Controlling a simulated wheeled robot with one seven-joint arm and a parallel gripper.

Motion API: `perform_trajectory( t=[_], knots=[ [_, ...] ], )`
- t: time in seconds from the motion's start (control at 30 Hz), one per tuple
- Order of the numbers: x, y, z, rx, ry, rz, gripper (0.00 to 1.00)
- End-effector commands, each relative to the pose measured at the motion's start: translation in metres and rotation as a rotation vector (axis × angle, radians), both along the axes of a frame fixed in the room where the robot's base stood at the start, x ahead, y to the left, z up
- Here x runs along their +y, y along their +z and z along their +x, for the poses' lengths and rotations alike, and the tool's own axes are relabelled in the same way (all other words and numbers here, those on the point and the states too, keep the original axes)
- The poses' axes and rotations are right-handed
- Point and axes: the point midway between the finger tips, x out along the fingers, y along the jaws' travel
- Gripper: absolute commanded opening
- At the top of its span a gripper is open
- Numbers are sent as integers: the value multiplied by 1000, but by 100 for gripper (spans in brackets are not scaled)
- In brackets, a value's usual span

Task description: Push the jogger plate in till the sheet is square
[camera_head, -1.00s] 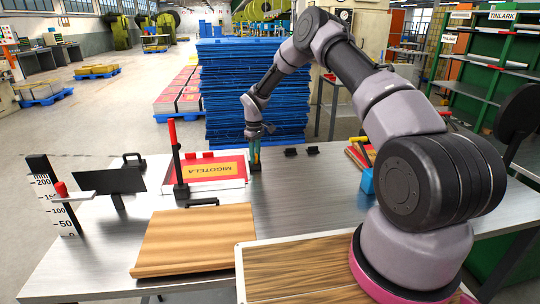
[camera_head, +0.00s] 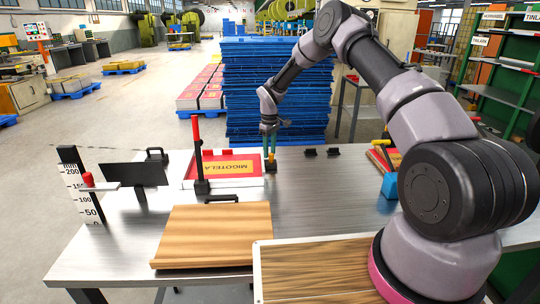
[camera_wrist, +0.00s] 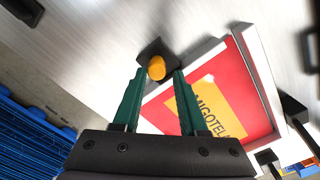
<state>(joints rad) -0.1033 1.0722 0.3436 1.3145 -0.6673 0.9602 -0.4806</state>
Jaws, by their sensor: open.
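The sheet (camera_head: 222,168) is red with a yellow MIGOTELA panel and lies in a white-edged frame; it also shows in the wrist view (camera_wrist: 237,75). I cannot tell whether it is square. A small black block, seemingly the jogger plate (camera_head: 271,167), stands by its right edge. In the wrist view a yellow-orange knob (camera_wrist: 156,68) sits on this black plate (camera_wrist: 157,48). My gripper (camera_head: 270,152) is just above it, pointing down. Its green fingers (camera_wrist: 158,78) are apart, one to each side of the knob; contact is not clear.
A red-handled lever (camera_head: 197,155) stands at the sheet's left front. A wooden board (camera_head: 213,235) lies in front. A height scale (camera_head: 80,187) and black panel (camera_head: 133,175) stand left. The table's middle right is bare.

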Motion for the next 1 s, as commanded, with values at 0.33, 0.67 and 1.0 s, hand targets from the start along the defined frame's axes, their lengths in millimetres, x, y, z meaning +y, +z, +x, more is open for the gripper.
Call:
perform_trajectory(
  t=[0.33, 0.67, 1.0],
  knots=[
    [-1, 68, 1, -3, 0, 0, 42],
    [-1, 86, 0, -1, 0, -1, 42],
    [-5, 106, -3, -16, -21, 1, 42]
  ],
)
